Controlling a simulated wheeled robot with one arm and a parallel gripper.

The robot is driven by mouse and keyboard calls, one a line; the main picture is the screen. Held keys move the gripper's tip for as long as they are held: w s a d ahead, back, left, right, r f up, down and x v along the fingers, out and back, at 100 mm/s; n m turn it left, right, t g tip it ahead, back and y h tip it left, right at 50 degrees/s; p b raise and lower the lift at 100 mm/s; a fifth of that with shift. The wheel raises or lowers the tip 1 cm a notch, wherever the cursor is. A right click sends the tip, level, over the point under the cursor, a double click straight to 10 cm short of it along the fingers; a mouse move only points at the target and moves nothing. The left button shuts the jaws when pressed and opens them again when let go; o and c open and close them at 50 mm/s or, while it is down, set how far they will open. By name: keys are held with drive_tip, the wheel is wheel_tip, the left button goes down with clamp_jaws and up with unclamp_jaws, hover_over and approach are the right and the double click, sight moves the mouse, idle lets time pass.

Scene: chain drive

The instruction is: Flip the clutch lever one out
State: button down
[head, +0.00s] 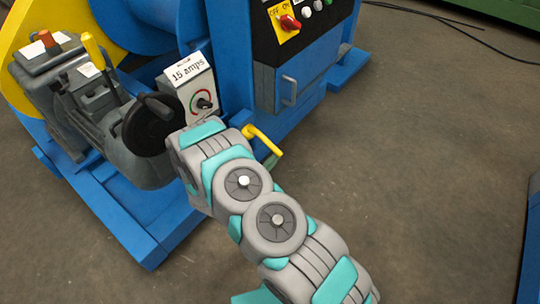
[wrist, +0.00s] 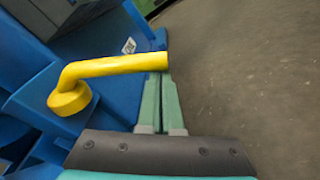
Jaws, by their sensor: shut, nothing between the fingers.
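A yellow bent lever (wrist: 115,66) fills the upper left of the wrist view. Its round base (wrist: 69,98) sits on the blue machine, and its bar points right. The same lever shows in the head view (head: 263,138), just beyond the end of my arm. My gripper (wrist: 158,76) is shut and empty, its two green fingers side by side. The fingertips are right at the free end of the bar; I cannot tell whether they touch it. In the head view, my arm hides most of the gripper. Another yellow-handled lever (head: 92,50) stands on the grey machine at the left.
A blue cabinet (head: 290,88) with a handle stands behind the lever, under a panel with a red switch (head: 290,22). A box marked "15 amps" (head: 187,84) and a black handwheel (head: 152,127) are left of my arm. The floor (head: 425,150) to the right is clear.

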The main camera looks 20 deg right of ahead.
drive_tip(key=shift+s+d+r+p, duration=0.1)
drive_tip(key=shift+r+p, duration=0.1)
drive_tip(key=shift+r, duration=0.25)
drive_tip(key=shift+s+d+r+p, duration=0.1)
drive_tip(key=shift+r+p, duration=0.1)
drive_tip(key=shift+r, duration=0.3)
